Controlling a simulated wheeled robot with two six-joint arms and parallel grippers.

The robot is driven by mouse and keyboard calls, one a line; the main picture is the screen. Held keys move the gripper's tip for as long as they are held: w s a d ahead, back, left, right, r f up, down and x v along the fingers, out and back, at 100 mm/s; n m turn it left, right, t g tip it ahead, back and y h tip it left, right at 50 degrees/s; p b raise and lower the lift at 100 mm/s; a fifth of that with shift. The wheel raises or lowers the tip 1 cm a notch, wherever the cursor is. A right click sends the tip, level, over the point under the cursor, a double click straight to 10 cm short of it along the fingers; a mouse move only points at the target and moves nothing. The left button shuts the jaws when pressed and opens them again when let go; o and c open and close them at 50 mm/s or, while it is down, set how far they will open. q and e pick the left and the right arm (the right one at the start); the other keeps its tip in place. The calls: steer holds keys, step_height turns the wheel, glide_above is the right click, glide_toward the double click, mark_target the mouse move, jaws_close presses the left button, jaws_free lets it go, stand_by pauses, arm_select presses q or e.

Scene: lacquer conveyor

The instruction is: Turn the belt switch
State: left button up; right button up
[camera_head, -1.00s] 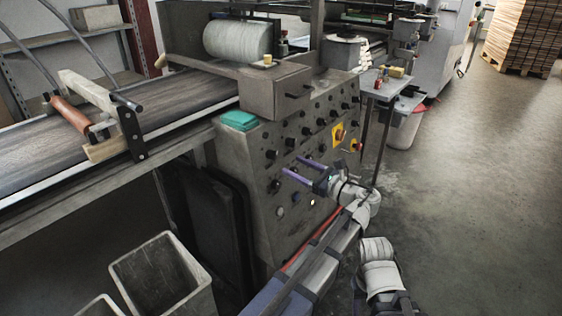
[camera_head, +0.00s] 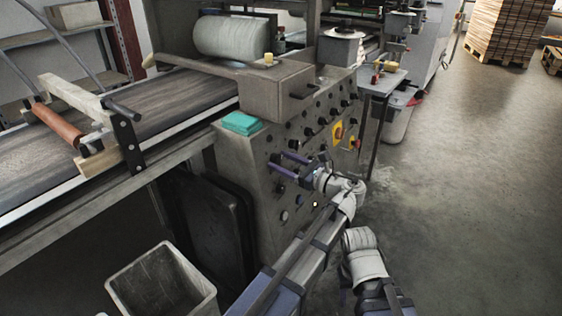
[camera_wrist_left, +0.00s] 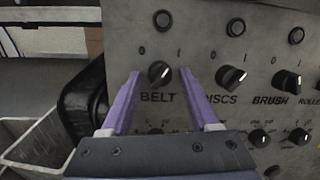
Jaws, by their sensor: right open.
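The belt switch is a dark round knob (camera_wrist_left: 159,73) above the word BELT on the grey control panel, with 0 and 1 marks above it. In the left wrist view, my left gripper (camera_wrist_left: 159,78) is open, with one purple finger on each side of the knob and visible gaps between. I cannot tell whether the fingertips are level with it in depth. In the head view, my left gripper (camera_head: 281,160) is at the left part of the panel (camera_head: 250,165), partly covering the knobs there. My right arm shows at the lower right, but its fingers are out of view.
The DISCS knob (camera_wrist_left: 231,77) and BRUSH knob (camera_wrist_left: 286,82) sit right of the belt switch. A teal box (camera_head: 242,123) lies on the panel's top ledge. The conveyor (camera_head: 60,150) runs left; a grey bin (camera_head: 160,278) stands below. Open floor lies right.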

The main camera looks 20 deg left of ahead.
arm_select(q)
jaws_close()
stand_by(0.5)
steer(key=n+g, duration=0.1)
steer(key=n, duration=0.2)
steer(key=shift+w, duration=0.15)
steer(key=n, duration=0.3)
steer(key=shift+d+n+g+y, duration=0.1)
steer(key=shift+n+g+y, duration=0.2)
steer(key=n, duration=0.3)
steer(key=n+g+p, duration=0.1)
steer(key=n, duration=0.3)
steer(key=shift+w+r+g, duration=0.1)
steer(key=shift+g, duration=0.2)
steer(key=shift+p, duration=0.3)
steer(key=shift+o, duration=0.8)
jaws_free()
